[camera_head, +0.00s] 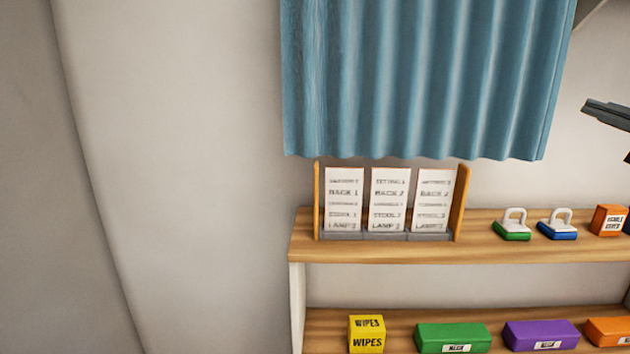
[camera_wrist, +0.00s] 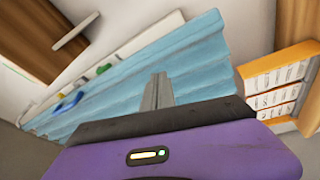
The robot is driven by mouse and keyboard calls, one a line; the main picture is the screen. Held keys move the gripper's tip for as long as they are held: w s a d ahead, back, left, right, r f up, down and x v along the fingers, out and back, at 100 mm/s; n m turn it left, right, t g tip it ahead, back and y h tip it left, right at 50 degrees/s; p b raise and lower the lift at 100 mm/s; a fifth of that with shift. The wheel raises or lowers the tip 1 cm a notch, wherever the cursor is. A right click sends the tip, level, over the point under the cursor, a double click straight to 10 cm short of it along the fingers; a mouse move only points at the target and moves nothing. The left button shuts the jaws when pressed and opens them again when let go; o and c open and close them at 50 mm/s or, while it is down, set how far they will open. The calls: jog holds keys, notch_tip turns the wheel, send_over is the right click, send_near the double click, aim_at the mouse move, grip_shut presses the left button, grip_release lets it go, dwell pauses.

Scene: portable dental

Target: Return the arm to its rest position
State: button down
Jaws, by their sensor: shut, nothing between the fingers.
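My gripper (camera_head: 588,105) shows only in part at the right edge of the head view, as dark grey fingers pointing left in front of the bare wall. In the wrist view my gripper (camera_wrist: 160,76) has its two grey fingers together, with nothing between them. The purple casing of my wrist fills the bottom of that view. The fingers point toward the blue curtain (camera_wrist: 205,62). The rest of my arm is out of the head view.
The blue curtain (camera_head: 425,75) hangs above a wooden shelf (camera_head: 390,250). On it stand a card rack (camera_head: 458,205), a green-based handled block (camera_head: 512,230), a blue-based one (camera_head: 558,230) and an orange box (camera_head: 608,220). Coloured boxes line the lower shelf (camera_head: 400,318). The left is bare wall.

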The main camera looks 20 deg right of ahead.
notch_tip(320, 180, down, 10)
jog(key=s+m+h+p, duration=0.25)
jog(key=m+h, duration=0.55)
jog(key=m, duration=0.6)
jog(key=s+a+f+m+h+p, duration=0.1)
jog(key=s+a+f+m, duration=0.2)
jog(key=a+f, duration=0.4)
jog(key=s+a+f+m, duration=0.2)
jog(key=a+f+m, duration=0.1)
jog(key=a+f, duration=0.4)
jog(key=s+a+f+n+g+y+p, duration=0.2)
jog(key=s+a+f+y, duration=0.3)
jog(key=s+a, duration=0.6)
jog(key=s+a+f+n+g+y+p, duration=0.2)
jog(key=s+a+f+n+g+y, duration=0.1)
jog(key=s+a+f, duration=0.6)
jog(key=s+a+n+y, duration=0.1)
jog(key=s+a+y, duration=0.1)
jog(key=s, duration=0.3)
jog(key=shift+s+a+p, duration=0.35)
jog(key=shift+a+p, duration=0.05)
jog(key=shift+a, duration=0.35)
jog(key=shift+d, duration=0.15)
